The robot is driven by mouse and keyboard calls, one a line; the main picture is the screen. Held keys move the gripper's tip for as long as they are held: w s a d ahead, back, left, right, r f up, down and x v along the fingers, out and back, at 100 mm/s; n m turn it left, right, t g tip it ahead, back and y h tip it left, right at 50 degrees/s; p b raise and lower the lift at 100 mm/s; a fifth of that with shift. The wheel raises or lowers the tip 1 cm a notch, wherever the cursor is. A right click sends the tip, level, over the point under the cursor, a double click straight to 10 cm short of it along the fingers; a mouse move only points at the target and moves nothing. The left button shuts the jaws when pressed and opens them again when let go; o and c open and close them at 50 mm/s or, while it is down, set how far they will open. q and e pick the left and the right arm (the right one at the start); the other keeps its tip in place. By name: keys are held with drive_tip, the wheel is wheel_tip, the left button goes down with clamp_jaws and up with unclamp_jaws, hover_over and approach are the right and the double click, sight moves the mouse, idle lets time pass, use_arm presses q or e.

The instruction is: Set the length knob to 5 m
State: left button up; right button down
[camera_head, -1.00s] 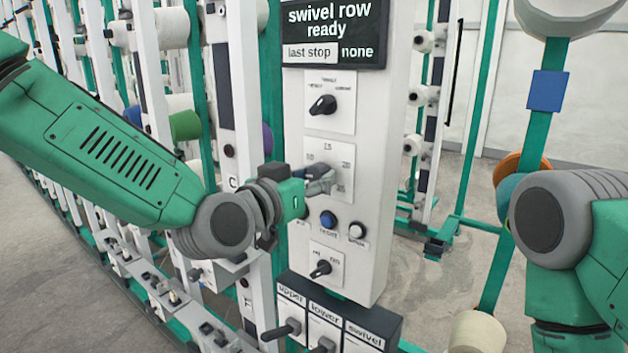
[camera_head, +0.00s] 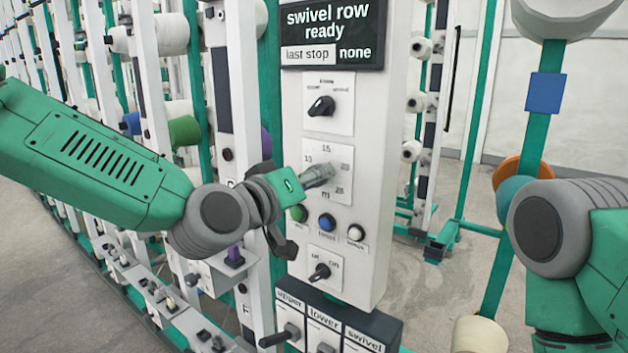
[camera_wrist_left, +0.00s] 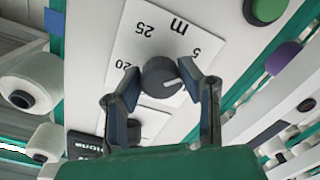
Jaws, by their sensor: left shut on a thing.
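The length knob (camera_wrist_left: 158,75) is a dark round knob with a white pointer mark, on a white dial plate (camera_head: 334,152) marked in m. My left gripper (camera_head: 322,176) is shut on it, with one finger on each side in the left wrist view (camera_wrist_left: 165,82). There, upside down, the 5, 20 and 25 show. The pointer mark aims right and slightly down, below the 5 and toward the right finger. The 10 is hidden there. In the head view the 10, 15, 20 and 25 show; the gripper covers the knob and the 5.
Above the dial are another black selector knob (camera_head: 321,106) and a screen (camera_head: 333,36) reading "swivel row ready". Below are green (camera_head: 299,213), blue (camera_head: 327,222) and white (camera_head: 356,232) buttons and an on/off knob (camera_head: 319,272). Yarn racks stand left.

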use_arm(q)
drive_tip(key=shift+w+a+r, duration=0.15)
drive_tip(key=shift+w+r, duration=0.05)
drive_tip(key=shift+r, duration=0.1)
drive_tip(key=o, duration=1.1)
drive_tip(key=shift+w+f, duration=0.1)
drive_tip(key=shift+f, duration=0.15)
drive_tip(key=v, duration=1.1)
drive_tip(key=shift+s+a, duration=0.25)
drive_tip(key=shift+s, duration=0.1)
drive_tip(key=shift+f, duration=0.1)
